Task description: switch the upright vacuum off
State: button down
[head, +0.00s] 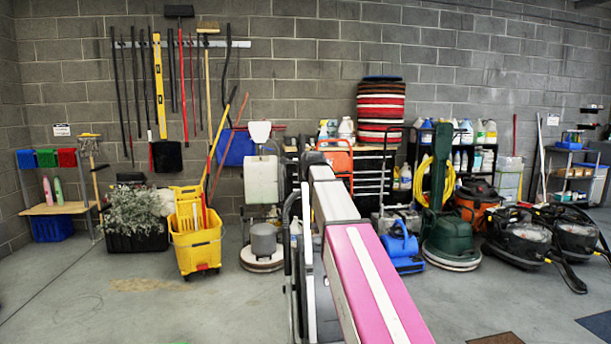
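A tall, narrow black and grey upright machine (290,265) with a looped black handle stands close in front, left of the pink and white arm link. It may be the upright vacuum, but I cannot tell for certain. Its right side is hidden behind my arm, and its lower end is cut off by the frame. No switch on it can be made out. My arm reaches forward from the bottom centre. My gripper's fingers do not show.
A yellow mop bucket (196,246) and a white-tanked floor machine (262,182) stand left. A blue blower (402,246), a green floor machine (451,236) and black-and-orange vacuums (478,200) stand right. Stacked floor pads (381,103) are behind. The front left floor is clear.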

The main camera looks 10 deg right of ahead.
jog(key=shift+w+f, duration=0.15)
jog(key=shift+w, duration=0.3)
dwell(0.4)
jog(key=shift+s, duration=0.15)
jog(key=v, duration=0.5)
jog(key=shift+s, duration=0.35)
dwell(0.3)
